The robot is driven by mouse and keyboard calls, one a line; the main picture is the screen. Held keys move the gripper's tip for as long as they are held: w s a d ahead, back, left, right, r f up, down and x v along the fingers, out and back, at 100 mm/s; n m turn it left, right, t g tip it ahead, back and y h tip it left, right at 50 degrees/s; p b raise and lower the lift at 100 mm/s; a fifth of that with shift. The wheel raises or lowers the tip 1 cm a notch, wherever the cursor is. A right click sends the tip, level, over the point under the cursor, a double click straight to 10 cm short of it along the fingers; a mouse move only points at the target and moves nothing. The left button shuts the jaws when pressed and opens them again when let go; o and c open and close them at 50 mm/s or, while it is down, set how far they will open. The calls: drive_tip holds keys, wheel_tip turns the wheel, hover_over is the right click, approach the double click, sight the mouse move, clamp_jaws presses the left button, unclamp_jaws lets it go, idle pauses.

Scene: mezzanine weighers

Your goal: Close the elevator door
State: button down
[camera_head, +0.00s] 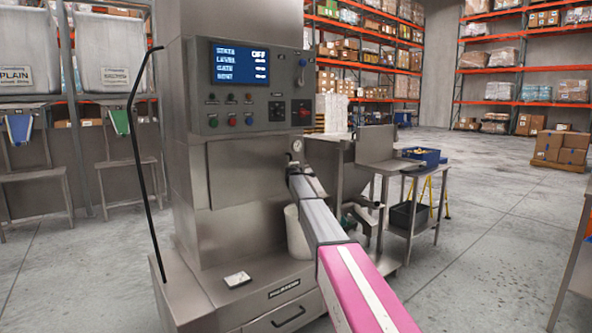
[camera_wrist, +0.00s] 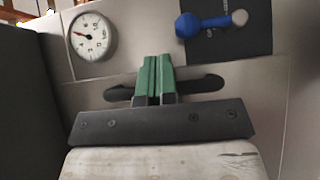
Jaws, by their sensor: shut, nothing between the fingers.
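A tall grey steel machine (camera_head: 240,60) stands in the middle of the head view. Its screen (camera_head: 240,64) reads STATE OFF. A plain steel panel (camera_head: 248,168) is below its controls; I cannot tell whether this is the elevator door or whether it is open. My arm reaches the machine's right side, and my gripper's fingers cannot be made out there. In the wrist view my gripper (camera_wrist: 153,80) has its green fingers together and empty. They point at a pale steel face with a dark rounded bar or slot (camera_wrist: 205,84) behind them; contact is unclear.
A round gauge (camera_wrist: 89,37) is left of the fingers, also visible in the head view (camera_head: 297,147). A blue-handled lever (camera_wrist: 205,24) is at upper right. A steel side table (camera_head: 405,190) with a blue bin (camera_head: 421,156) stands right of the machine.

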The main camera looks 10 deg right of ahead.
drive_tip(key=s+d, duration=0.9)
drive_tip(key=s, duration=0.2)
drive_tip(key=s+d+f+m+g+h, duration=0.3)
drive_tip(key=s+f+m+g, duration=0.45)
drive_tip(key=s+f, duration=1.25)
drive_tip(key=s+a+f+m+g+y, duration=0.2)
drive_tip(key=s+f, duration=0.4)
drive_tip(key=s, duration=0.8)
drive_tip(key=s+a+f+m+g+y, duration=0.2)
drive_tip(key=s+f, duration=0.4)
drive_tip(key=s, duration=0.9)
drive_tip(key=s+a+f+m+g+y, duration=0.2)
drive_tip(key=s+a+f+m+g, duration=0.2)
drive_tip(key=s, duration=1.1)
wheel_tip(320, 180, down, 2)
drive_tip(key=shift+a+f+g, duration=0.1)
drive_tip(key=shift+a+g, duration=0.1)
drive_tip(key=shift+g, duration=0.85)
